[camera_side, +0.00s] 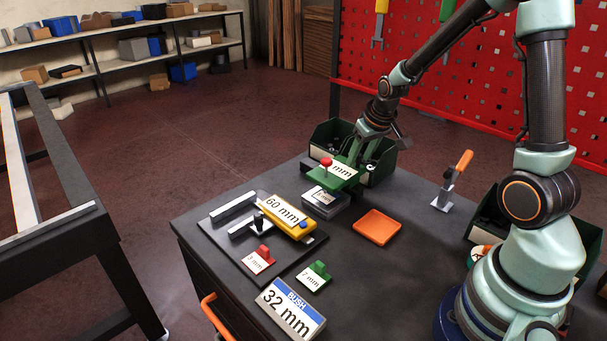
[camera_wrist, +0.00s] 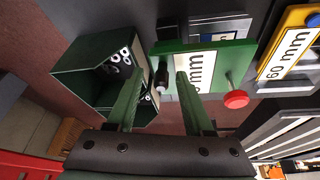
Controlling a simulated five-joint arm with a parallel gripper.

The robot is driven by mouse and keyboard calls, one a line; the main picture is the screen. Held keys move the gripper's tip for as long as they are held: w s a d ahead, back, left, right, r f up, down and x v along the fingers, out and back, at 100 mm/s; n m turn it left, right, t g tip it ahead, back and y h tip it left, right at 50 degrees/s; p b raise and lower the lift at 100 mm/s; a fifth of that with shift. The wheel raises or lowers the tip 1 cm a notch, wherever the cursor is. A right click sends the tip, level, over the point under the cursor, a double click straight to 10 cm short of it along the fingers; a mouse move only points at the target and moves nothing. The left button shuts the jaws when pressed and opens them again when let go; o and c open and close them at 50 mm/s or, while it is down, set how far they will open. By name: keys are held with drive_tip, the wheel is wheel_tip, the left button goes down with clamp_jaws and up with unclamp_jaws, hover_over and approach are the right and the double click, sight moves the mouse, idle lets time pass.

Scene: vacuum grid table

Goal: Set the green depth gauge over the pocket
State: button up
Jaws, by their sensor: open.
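The green depth gauge (camera_side: 347,172), a flat plate with a white "mm" label and a red knob, is at the back of the table, above a grey metal block (camera_side: 325,212) with a white label. In the wrist view the green gauge (camera_wrist: 168,47) overlaps the block (camera_wrist: 172,27); I cannot tell whether they touch. The pocket is not clearly visible; the gauge may hide it. My gripper (camera_side: 354,154) is open at the gauge's back end. In the wrist view its two green fingers (camera_wrist: 160,76) stand either side of a short black post on the gauge.
A dark green bin (camera_side: 378,176) with tubes stands close behind my gripper. A yellow 60 mm piece (camera_side: 275,208), red 3 mm piece (camera_side: 265,252), green 7 mm piece (camera_side: 320,268) and 32 mm bush block (camera_side: 312,292) lie in front. An orange tray (camera_side: 377,227) and orange-handled clamp (camera_side: 445,196) are right.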

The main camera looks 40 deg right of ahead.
drive_tip(key=v, duration=1.1)
drive_tip(key=shift+s+r, duration=0.2)
drive_tip(key=shift+r, duration=0.15)
drive_tip(key=s+a+r+n, duration=0.1)
drive_tip(key=s+a+r, duration=0.1)
drive_tip(key=s+a, duration=0.2)
drive_tip(key=s+a+r+n+t+y, duration=0.1)
drive_tip(key=s+a+r+n, duration=0.1)
drive_tip(key=a, duration=0.8)
drive_tip(key=shift+s+a+y, duration=0.15)
drive_tip(key=shift+s+y, duration=0.15)
drive_tip(key=shift+s, duration=0.6)
